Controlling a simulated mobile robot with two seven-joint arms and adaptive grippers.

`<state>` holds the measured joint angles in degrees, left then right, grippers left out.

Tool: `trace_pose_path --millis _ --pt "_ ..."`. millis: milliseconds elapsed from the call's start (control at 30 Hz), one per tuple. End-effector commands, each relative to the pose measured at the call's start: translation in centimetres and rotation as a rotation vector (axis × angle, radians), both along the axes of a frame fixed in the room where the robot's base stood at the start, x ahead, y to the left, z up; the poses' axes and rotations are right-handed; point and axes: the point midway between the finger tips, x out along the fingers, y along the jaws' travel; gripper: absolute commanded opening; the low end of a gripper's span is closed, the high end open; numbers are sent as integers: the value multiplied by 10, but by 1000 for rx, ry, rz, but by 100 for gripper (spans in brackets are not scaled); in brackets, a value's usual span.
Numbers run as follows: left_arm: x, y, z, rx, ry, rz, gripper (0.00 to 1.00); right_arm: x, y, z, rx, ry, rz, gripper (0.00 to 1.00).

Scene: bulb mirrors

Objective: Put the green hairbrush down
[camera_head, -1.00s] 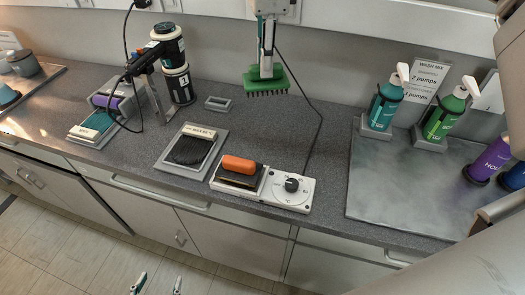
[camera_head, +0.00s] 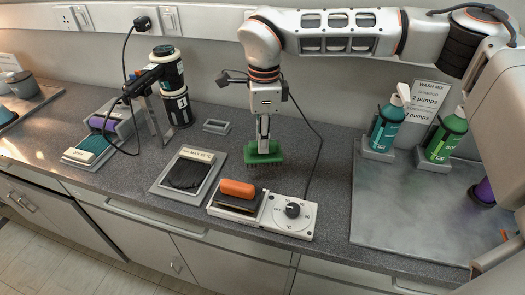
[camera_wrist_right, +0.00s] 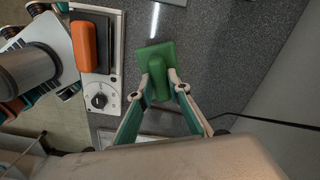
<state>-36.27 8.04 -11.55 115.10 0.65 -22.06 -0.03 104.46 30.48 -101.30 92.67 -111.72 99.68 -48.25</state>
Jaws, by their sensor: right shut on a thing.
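The green hairbrush (camera_head: 263,150) is held bristles down, low over the grey counter behind the white dial unit. I cannot tell whether its bristles touch the counter. My right gripper (camera_head: 263,140) is shut on its handle from above. In the right wrist view the green back of the brush (camera_wrist_right: 154,60) shows beyond my right fingers (camera_wrist_right: 160,88), with the handle between them. My left gripper is out of the head view. Parts of what looks like my left arm show at the left of the wrist view, and its jaws are unclear.
The dial unit (camera_head: 292,209) with an orange block (camera_head: 237,188) is just in front of the brush. A tray with a black pad (camera_head: 186,174) lies to the left, and a small grey frame (camera_head: 216,126) behind. Pump bottles (camera_head: 387,125) stand right.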

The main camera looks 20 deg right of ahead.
Motion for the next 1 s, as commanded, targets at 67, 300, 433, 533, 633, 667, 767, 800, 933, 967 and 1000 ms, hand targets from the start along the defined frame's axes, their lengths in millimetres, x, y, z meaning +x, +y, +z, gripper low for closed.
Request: trace_pose_path --millis 67,300,433,533,633,667,767,800,933,967,1000 --pt "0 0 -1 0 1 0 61 -1 0 -7 0 3 1 0" --pt "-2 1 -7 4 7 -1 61 -1 0 -40 0 3 1 0" --pt "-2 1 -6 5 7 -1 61 0 0 -42 0 0 1 0" --pt "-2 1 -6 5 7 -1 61 0 0 -41 0 0 1 0" --pt "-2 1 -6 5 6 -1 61 0 0 -42 0 1 1 0" --pt "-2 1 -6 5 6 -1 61 0 0 -43 0 1 1 0" --pt "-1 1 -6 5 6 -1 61 0 0 -45 0 1 1 28" --pt "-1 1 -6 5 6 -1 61 0 0 -45 0 1 1 34" --pt "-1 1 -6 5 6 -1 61 0 0 -45 0 1 1 34" --pt "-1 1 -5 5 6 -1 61 0 0 -45 0 1 1 34" --pt "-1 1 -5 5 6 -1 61 0 0 -45 0 1 1 34"
